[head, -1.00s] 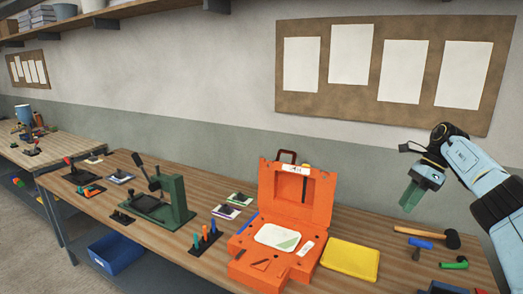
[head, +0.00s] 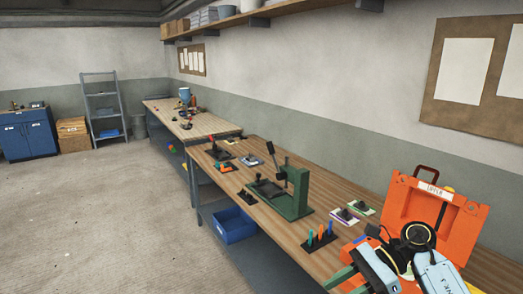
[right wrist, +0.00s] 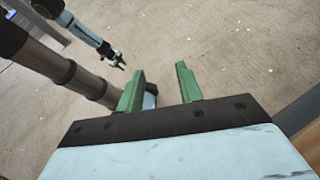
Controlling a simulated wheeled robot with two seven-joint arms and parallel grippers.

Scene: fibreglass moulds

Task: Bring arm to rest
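My right arm shows at the bottom right of the head view, folded in front of the bench and the orange case. The green fingers of my right gripper (head: 348,282) are at the bottom edge there. My left arm hangs at the upper left of that view. My left gripper (right wrist: 115,62) is small at its end, over the floor, and its opening is too small to judge.
The orange case (head: 408,205) stands open on the wooden bench (head: 330,190), partly hidden by my arm. A green press (head: 290,195) and small tools are left of it. A blue bin (head: 235,228) sits below. The floor (head: 90,210) at left is clear.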

